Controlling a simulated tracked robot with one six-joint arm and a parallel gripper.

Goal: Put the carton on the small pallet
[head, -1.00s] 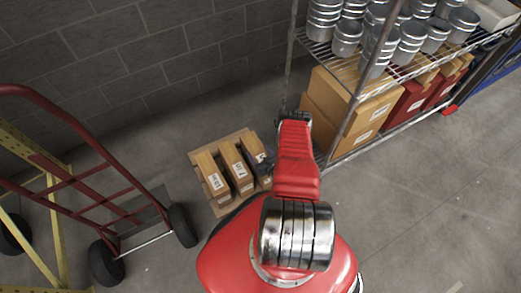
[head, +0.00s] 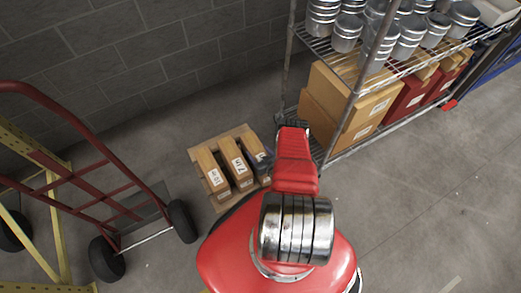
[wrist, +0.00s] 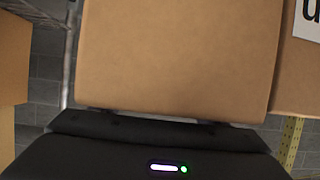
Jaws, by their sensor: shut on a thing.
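The small pallet (head: 211,203) lies on the floor left of my arm, with two brown labelled cartons side by side on it, the left one (head: 210,168) and the middle one (head: 235,158). A third carton (head: 254,146) shows at its right side, partly covered by dark parts of my gripper (head: 264,160). In the wrist view my gripper (wrist: 165,115) is shut on this plain brown carton (wrist: 180,55), which fills the middle of the view. A neighbouring carton (wrist: 290,75) shows at its right. My arm hides the pallet's right edge; I cannot tell whether the held carton touches the pallet.
A wire shelf (head: 385,143) with metal cans above and brown and red boxes below stands just right of my arm. A red hand truck (head: 90,200) and a yellow frame (head: 55,225) stand at left. A block wall is behind. Floor is clear at right.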

